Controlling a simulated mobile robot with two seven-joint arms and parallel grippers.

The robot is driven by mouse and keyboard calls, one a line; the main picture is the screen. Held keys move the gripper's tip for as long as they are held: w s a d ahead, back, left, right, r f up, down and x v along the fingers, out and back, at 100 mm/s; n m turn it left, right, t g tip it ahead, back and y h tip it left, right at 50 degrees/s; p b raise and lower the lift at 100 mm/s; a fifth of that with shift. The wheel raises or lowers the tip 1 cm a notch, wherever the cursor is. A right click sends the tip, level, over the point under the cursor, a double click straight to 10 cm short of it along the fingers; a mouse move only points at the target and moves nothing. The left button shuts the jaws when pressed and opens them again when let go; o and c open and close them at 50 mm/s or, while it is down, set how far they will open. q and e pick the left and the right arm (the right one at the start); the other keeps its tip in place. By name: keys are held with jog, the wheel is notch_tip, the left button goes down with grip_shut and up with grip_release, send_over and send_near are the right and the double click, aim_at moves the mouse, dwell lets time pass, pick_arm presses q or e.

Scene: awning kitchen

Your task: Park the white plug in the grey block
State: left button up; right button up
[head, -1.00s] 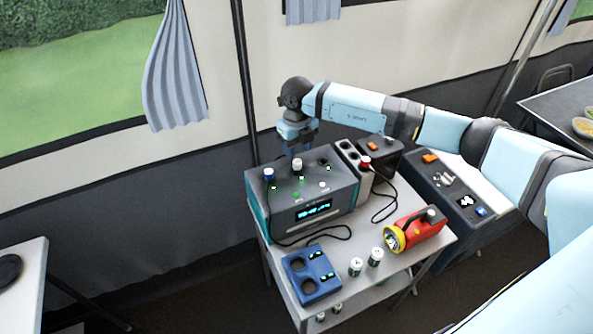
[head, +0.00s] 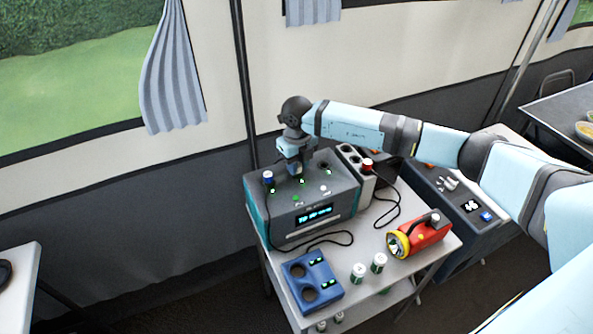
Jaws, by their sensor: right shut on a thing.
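My right gripper (head: 296,168) points down over the top of the dark power station (head: 335,205). It is shut at the middle socket, where the white plug stood a moment ago. The plug is now hidden by the fingers, and I cannot tell whether it is still seated. The grey block (head: 364,189) stands against the power station's right side. A blue plug (head: 268,176) stands in the power station's left socket. My left gripper is not in view.
A red and yellow torch (head: 420,235), two cans (head: 358,272) and a blue holder (head: 312,281) stand on the table's front part. Black cords (head: 322,237) lie around the power station. A dark box (head: 450,200) stands to the right.

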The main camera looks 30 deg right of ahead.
jog(key=shift+r, duration=0.25)
jog(key=shift+r+p, duration=0.5)
jog(key=shift+r, duration=0.1)
jog(key=shift+r+p, duration=0.55)
jog(key=shift+r, duration=0.35)
jog(key=shift+r, duration=0.15)
